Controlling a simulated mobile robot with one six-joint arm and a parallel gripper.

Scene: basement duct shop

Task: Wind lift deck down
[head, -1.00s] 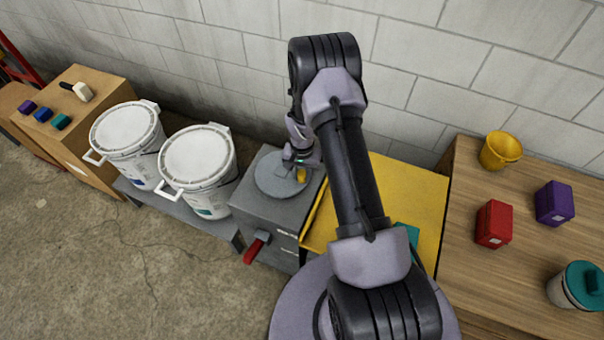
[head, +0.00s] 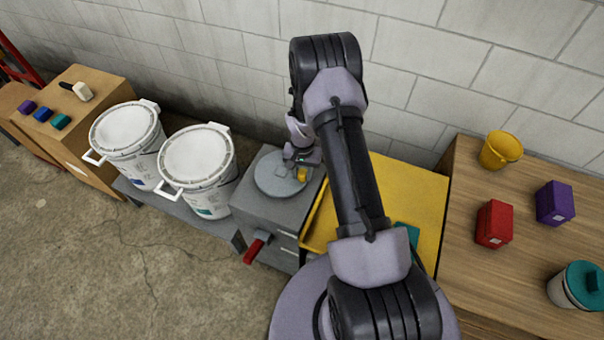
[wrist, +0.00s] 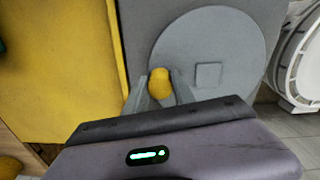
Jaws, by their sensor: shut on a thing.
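A grey box (head: 271,215) carries a round grey disc (head: 272,176) on its top, with a yellow knob (head: 302,174) near the disc's rim. The disc (wrist: 225,50) and the yellow knob (wrist: 159,83) also show in the wrist view. My gripper (wrist: 160,92) is shut on the yellow knob, one finger on each side of it. The yellow lift deck (head: 424,185) lies just right of the box, partly hidden behind my arm. A red-handled lever (head: 256,248) sticks out of the box's front.
Two white lidded buckets (head: 127,136) stand left of the box on a low grey shelf. A wooden bench (head: 470,265) at the right holds a yellow bucket (head: 499,150), red and purple boxes and a teal-lidded jar. A block wall closes the back.

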